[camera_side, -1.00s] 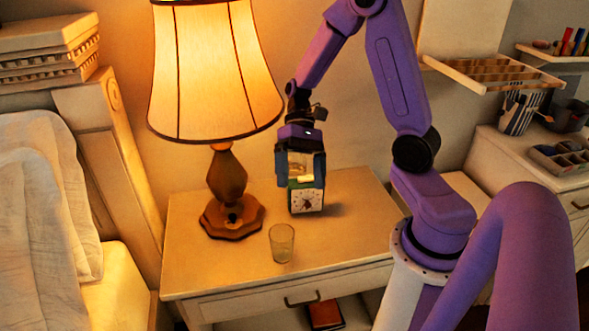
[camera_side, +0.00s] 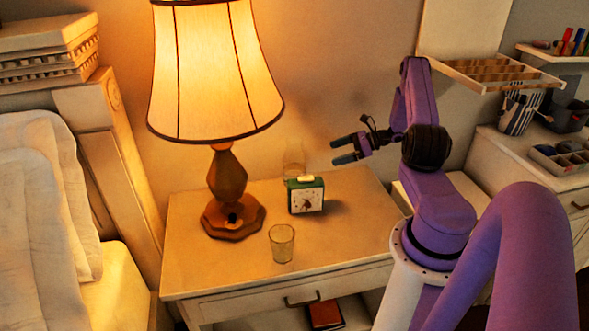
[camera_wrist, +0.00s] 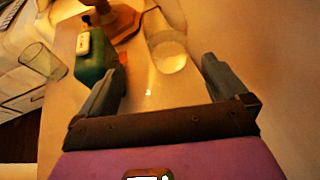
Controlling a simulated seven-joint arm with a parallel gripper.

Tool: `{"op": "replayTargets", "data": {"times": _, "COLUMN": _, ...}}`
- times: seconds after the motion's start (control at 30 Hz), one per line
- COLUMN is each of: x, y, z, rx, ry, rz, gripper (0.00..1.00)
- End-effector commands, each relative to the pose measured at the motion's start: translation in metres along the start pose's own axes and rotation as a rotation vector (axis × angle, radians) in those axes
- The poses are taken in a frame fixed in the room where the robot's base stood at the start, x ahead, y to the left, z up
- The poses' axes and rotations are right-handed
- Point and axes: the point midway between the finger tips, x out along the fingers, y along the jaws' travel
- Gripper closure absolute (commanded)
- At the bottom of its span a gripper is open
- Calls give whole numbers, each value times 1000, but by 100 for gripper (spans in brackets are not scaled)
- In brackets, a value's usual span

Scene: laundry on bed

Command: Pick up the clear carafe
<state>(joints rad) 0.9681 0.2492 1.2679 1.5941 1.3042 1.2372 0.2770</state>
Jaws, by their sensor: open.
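The clear carafe (camera_side: 294,161) stands on the nightstand behind the green clock, its lower part hidden by the clock and its outline faint against the wall. In the wrist view the carafe (camera_wrist: 167,38) is ahead, with its round base between and beyond my fingertips. My gripper (camera_side: 337,151) is to the right of the carafe, roughly level, with its fingers pointing left. It is open and empty, and its two fingers (camera_wrist: 165,65) are spread apart in the wrist view.
The green clock (camera_side: 306,196) stands just in front of the carafe and close to my left finger in the wrist view (camera_wrist: 92,56). A drinking glass (camera_side: 282,244) is near the nightstand's front edge. The lamp (camera_side: 229,190) stands left. The nightstand's right side is clear.

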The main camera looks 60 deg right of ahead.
Motion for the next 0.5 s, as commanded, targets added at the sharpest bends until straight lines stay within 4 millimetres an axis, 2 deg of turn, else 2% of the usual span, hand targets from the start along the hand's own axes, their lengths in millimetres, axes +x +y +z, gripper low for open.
{"op": "replayTargets", "data": {"times": 0.07, "x": -2, "y": -4, "z": -7, "rx": 25, "ry": -2, "rz": -22, "gripper": 0}}
{"op": "replayTargets", "data": {"times": 0.17, "x": 7, "y": -5, "z": -8, "rx": 30, "ry": -2, "rz": -26, "gripper": 0}}
{"op": "replayTargets", "data": {"times": 0.5, "x": 71, "y": -5, "z": -7, "rx": 26, "ry": 0, "rz": -21, "gripper": 0}}
